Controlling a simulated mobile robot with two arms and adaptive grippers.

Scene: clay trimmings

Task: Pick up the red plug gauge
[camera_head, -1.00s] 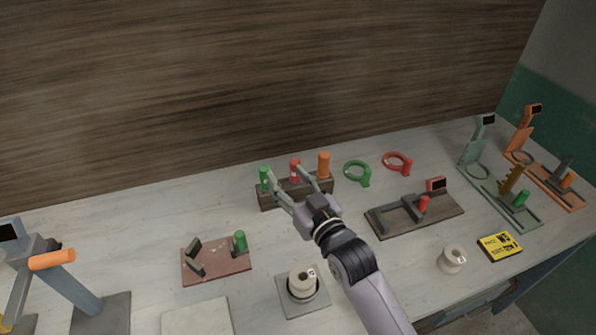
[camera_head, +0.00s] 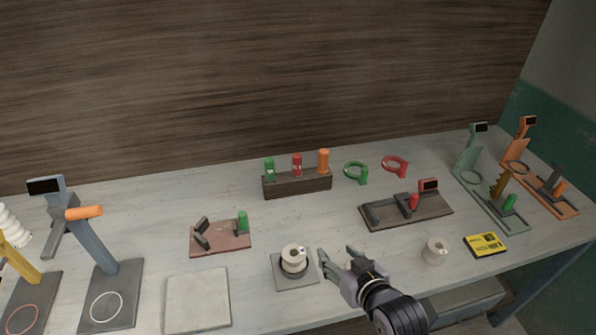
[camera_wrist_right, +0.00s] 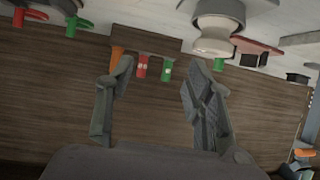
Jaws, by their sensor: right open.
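The red plug gauge (camera_head: 297,164) stands upright in a dark block (camera_head: 297,185) at the back of the bench, between a green gauge (camera_head: 269,169) and an orange one (camera_head: 323,160). In the right wrist view the red gauge (camera_wrist_right: 141,67) shows between my open fingers, some way beyond them. My right gripper (camera_head: 337,257) is open and empty near the front of the bench, just right of a white spool on a grey plate. It is well apart from the red gauge. My left gripper is not in view.
The white spool (camera_head: 293,257) stands close left of my right gripper. A dark fixture (camera_head: 405,210) with a red-tipped part lies to the right, and a second spool (camera_head: 435,250) near the front. Green (camera_head: 356,172) and red (camera_head: 395,166) rings lie behind. Bench in front of the block is clear.

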